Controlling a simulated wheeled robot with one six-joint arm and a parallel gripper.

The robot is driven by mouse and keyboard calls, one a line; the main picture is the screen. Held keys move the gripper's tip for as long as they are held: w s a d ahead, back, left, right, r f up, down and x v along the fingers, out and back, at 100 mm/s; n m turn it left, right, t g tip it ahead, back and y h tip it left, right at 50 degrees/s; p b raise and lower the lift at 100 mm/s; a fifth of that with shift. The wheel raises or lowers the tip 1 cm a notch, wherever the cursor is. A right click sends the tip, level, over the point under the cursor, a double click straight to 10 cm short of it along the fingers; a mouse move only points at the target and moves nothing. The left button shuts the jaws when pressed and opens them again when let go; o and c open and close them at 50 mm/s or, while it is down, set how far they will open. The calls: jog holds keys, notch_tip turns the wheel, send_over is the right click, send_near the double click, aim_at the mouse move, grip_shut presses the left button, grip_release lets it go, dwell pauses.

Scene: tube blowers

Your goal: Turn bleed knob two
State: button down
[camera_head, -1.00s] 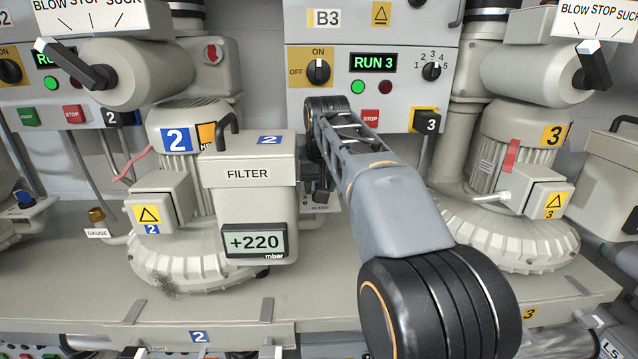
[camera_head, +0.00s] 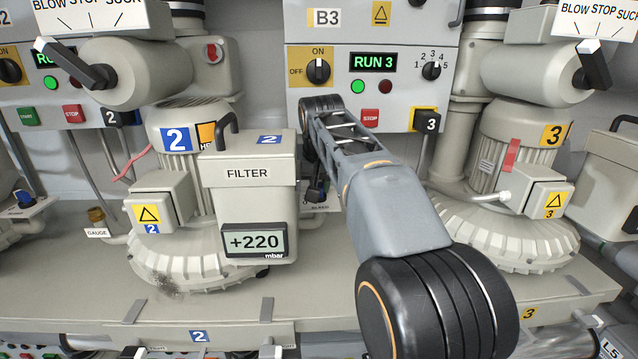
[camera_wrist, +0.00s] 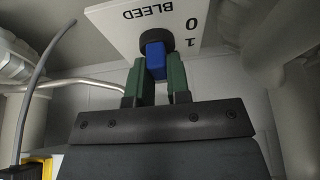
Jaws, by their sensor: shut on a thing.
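The bleed knob is a blue bar (camera_wrist: 155,58) on a round black base, seen in the wrist view. It sits on a white plate (camera_wrist: 118,20) that reads BLEED, 0 and 1, upside down in this view. My gripper (camera_wrist: 160,72) has its green fingers on both sides of the blue bar and is shut on it. In the head view my gripper (camera_head: 316,192) is small and dark, just right of the filter box marked 2 (camera_head: 249,190). The knob is hidden there, and only part of its plate (camera_head: 322,208) shows.
The filter box, with its +220 mbar display (camera_head: 255,241), stands close left of my gripper. Blower 3 (camera_head: 510,215) stands to the right. A similar blue knob (camera_head: 23,198) shows at far left. In the wrist view a grey cable (camera_wrist: 42,85) runs at left.

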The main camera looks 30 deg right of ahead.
jog(key=c, duration=1.1)
grip_release()
jog(key=shift+r, duration=0.65)
jog(key=shift+s+a+r, duration=0.5)
jog(key=shift+s+r, duration=1.45)
jog(key=shift+s, duration=0.35)
jog(key=shift+s+a+r, duration=0.45)
jog(key=shift+s+r, duration=1.5)
jog(key=shift+s, duration=0.3)
jog(key=shift+s+a+r, duration=0.5)
jog(key=shift+s+r, duration=1.45)
jog(key=shift+s, duration=0.35)
